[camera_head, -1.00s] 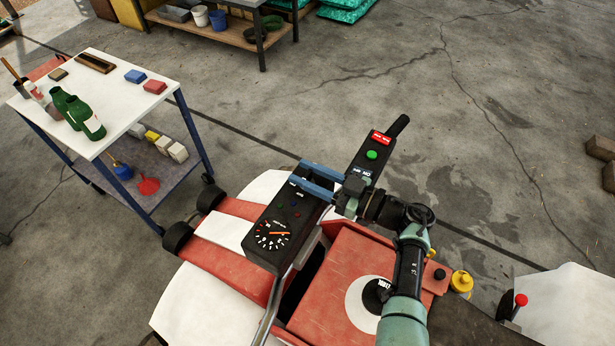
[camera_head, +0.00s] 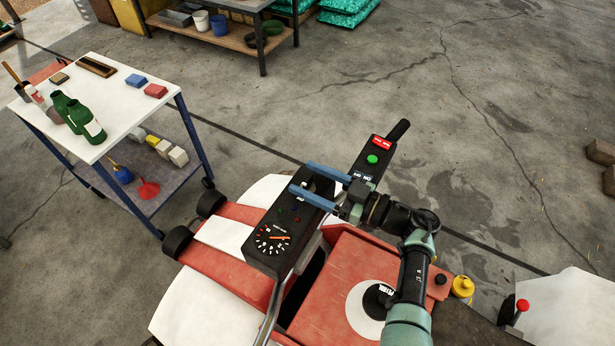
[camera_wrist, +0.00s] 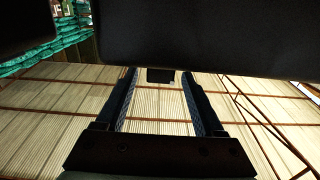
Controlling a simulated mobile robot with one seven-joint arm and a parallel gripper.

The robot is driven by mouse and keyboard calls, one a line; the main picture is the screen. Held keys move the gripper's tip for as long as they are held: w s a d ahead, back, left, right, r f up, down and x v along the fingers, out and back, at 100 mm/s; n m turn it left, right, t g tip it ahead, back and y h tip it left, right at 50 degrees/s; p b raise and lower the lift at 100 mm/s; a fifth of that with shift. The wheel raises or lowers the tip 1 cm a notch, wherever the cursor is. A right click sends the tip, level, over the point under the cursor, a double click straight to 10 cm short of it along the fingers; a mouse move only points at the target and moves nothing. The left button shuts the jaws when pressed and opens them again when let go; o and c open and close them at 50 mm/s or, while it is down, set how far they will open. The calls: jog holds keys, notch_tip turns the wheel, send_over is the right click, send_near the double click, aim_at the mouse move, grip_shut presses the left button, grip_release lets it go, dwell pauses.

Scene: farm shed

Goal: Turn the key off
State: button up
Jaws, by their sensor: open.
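The black control panel (camera_head: 262,240) of the red and white machine carries a round gauge with an orange needle and small indicator lights. My gripper (camera_head: 300,176) is at the panel's upper part, with its two blue fingers open and apart. A small dark shape shows between the fingers there. It may be the key, but I cannot tell its angle. In the wrist view my gripper (camera_wrist: 160,75) points toward the dark panel underside (camera_wrist: 200,35), and a small dark block lies between the fingertips, clear of both.
A green button (camera_head: 372,160) and a red switch (camera_head: 382,142) sit on the handle section beside my gripper. A white-topped cart (camera_head: 120,95) with bottles and blocks stands at left. A shelf (camera_head: 225,30) is at the back.

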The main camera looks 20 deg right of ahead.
jog(key=b+v, duration=0.3)
jog(key=v, duration=0.9)
